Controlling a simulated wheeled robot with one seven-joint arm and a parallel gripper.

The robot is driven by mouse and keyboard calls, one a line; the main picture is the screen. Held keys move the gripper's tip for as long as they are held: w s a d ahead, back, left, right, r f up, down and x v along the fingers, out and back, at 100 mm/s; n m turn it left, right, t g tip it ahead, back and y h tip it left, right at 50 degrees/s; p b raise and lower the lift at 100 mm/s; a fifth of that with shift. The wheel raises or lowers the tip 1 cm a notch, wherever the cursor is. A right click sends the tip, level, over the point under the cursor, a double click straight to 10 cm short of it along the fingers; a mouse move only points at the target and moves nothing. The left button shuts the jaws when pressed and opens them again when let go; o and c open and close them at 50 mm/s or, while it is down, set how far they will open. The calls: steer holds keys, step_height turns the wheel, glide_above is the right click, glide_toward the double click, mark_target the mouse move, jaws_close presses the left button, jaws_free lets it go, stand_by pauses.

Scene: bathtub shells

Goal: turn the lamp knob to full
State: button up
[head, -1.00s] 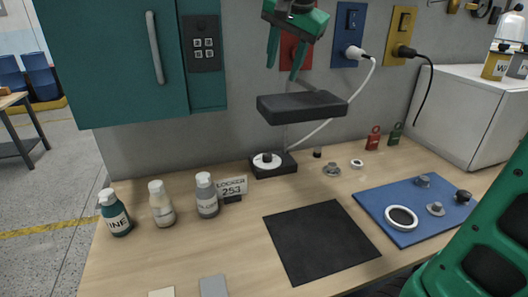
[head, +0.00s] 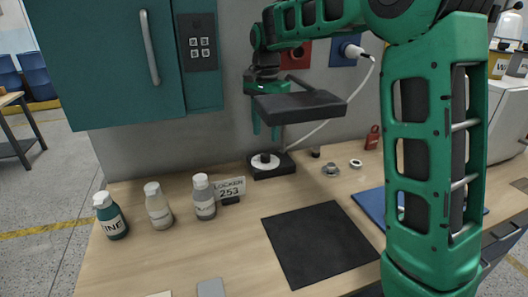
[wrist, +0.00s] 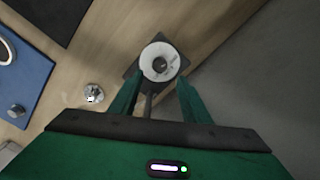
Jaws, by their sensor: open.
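The lamp knob (head: 265,157) is a small black knob on a white dial, set on a black square base (head: 273,172) at the back of the bench. In the wrist view the knob (wrist: 160,65) shows from above in the middle of its dial. The dark flat lamp head (head: 300,106) hangs above the base. My green gripper (head: 266,135) is open and empty, its fingers pointing down above the knob. In the wrist view the gripper's fingers (wrist: 160,80) are spread to either side, with the knob beyond them. The lamp head partly hides the fingers in the head view.
Several bottles (head: 204,197) and a number sign (head: 229,188) stand left of the base. A black mat (head: 318,240) lies in front. A silver knob-like part (head: 330,170) sits to the right. A teal cabinet (head: 100,60) hangs at upper left.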

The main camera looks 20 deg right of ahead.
mark_target(265, 154)
step_height(265, 154, down, 8)
steer(key=shift+r, duration=0.1)
stand_by(0.4)
steer(key=shift+a, duration=0.1)
steer(key=c, duration=1)
